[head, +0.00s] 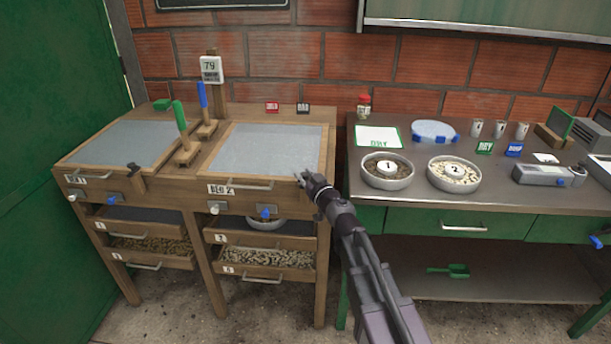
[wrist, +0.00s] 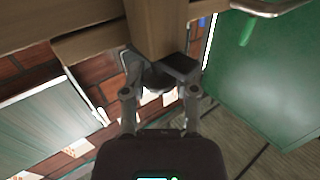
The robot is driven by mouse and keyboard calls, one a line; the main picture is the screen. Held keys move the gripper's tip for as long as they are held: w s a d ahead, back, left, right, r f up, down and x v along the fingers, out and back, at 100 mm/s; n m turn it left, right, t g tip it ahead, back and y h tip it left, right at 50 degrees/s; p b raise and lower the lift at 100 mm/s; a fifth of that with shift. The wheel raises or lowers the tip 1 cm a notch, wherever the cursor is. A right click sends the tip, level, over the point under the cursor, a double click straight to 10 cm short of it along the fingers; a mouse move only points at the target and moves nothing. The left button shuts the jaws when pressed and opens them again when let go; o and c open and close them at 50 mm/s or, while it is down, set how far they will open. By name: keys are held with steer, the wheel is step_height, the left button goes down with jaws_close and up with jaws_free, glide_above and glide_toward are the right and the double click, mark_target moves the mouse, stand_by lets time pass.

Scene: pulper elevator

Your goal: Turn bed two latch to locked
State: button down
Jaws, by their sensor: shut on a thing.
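Bed two is the right-hand wooden bed, with a grey screen top (head: 268,150) and a "BED 2" label (head: 221,189) on its front. My gripper (head: 303,180) is at its front right corner in the head view. In the wrist view my gripper (wrist: 160,72) is closed around the lower end of a brown wooden piece (wrist: 155,25), which I take to be the bed two latch. My fingers hide its gripped end, and in the head view my gripper covers it. I cannot tell its locked or unlocked position.
Bed one's brown latch (head: 137,170) is on the left bed. A metal handle (head: 241,188) and blue knob (head: 265,213) are on bed two's front. The steel table (head: 420,205) with bowls stands close on the right. The floor in front is clear.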

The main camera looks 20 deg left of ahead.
steer(key=shift+w+n+g+y, duration=0.15)
steer(key=shift+n+g+y, duration=0.8)
steer(key=shift+g, duration=0.25)
steer(key=shift+c, duration=2)
jaws_free()
steer(key=v, duration=1.2)
steer(key=shift+w+d, duration=0.1)
